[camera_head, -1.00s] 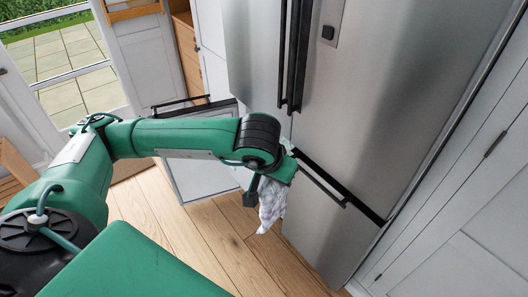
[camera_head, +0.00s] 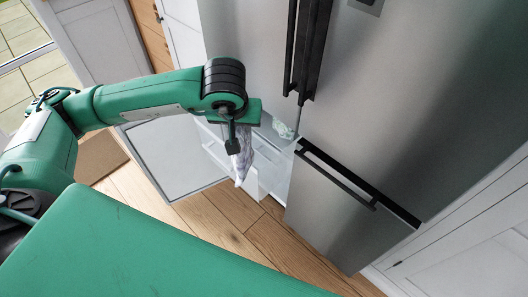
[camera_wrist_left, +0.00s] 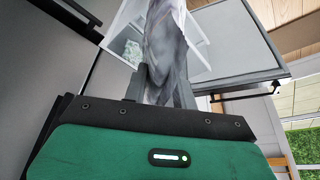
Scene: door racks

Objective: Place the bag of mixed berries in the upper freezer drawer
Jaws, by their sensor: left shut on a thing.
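My left gripper (camera_wrist_left: 161,82) is shut on a pale, purple-grey bag (camera_wrist_left: 166,40), taken to be the mixed berries. In the head view the bag (camera_head: 243,168) hangs down below the gripper, in front of the open freezer compartment. A white upper freezer drawer (camera_head: 269,146) shows behind the bag, partly hidden by my arm and the bag. A pale green item (camera_head: 283,129) lies in it and also shows in the left wrist view (camera_wrist_left: 132,50). I cannot tell whether the bag touches the drawer. My right gripper is out of view.
The left freezer door (camera_head: 172,158) stands wide open. The right lower steel front (camera_head: 325,215) with its black handle (camera_head: 338,178) is beside the compartment. Long black handles (camera_head: 305,50) are above. Wooden floor (camera_head: 215,215) in front is clear.

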